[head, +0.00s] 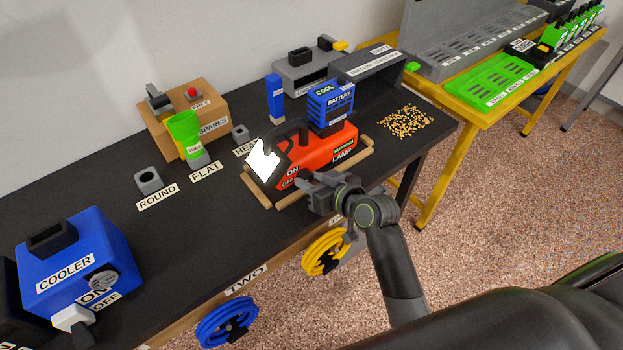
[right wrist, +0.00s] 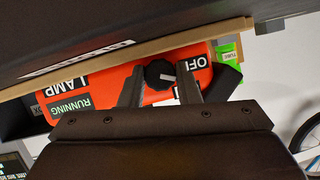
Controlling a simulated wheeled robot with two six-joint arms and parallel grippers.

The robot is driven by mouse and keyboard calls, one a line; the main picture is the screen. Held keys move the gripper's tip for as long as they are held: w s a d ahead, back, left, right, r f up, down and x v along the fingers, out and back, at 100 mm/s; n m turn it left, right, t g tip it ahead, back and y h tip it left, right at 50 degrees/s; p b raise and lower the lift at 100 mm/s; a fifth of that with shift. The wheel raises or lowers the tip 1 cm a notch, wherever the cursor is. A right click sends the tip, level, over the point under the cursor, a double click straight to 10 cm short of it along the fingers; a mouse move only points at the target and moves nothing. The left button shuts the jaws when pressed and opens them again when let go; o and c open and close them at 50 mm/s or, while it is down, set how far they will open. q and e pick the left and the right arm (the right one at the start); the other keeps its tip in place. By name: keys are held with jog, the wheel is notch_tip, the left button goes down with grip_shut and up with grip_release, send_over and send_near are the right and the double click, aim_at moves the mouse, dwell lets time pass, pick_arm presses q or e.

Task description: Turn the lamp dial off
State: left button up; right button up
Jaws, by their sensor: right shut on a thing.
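The orange lamp (head: 330,152) stands on the black worktop with its front panel lit bright white in the head view. ON and OFF labels are on its side near the front. The black lamp dial (right wrist: 157,72) shows in the right wrist view, its white mark pointing right toward the side with the OFF label (right wrist: 195,62); the ON label is mostly hidden by a finger. My right gripper (head: 308,187) is at the lamp's side, its fingers (right wrist: 161,78) shut on the dial from both sides. In the head view it hides the dial. My left gripper is not in view.
The lamp sits between wooden strips (head: 365,148). A blue battery (head: 330,103) stands on it. A blue cooler (head: 75,250) with its own dial is at the left. Loose yellow pellets (head: 405,121) lie right of the lamp. Coiled yellow cable (head: 322,252) hangs below the bench's front edge.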

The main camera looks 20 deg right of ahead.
jog(key=shift+s+a+n+t+h+p, duration=0.15)
jog(key=shift+n+t+h+p, duration=0.35)
jog(key=shift+n+h, duration=0.95)
jog(key=shift+n, duration=0.35)
jog(key=o, duration=0.7)
jog(key=shift+y, duration=0.25)
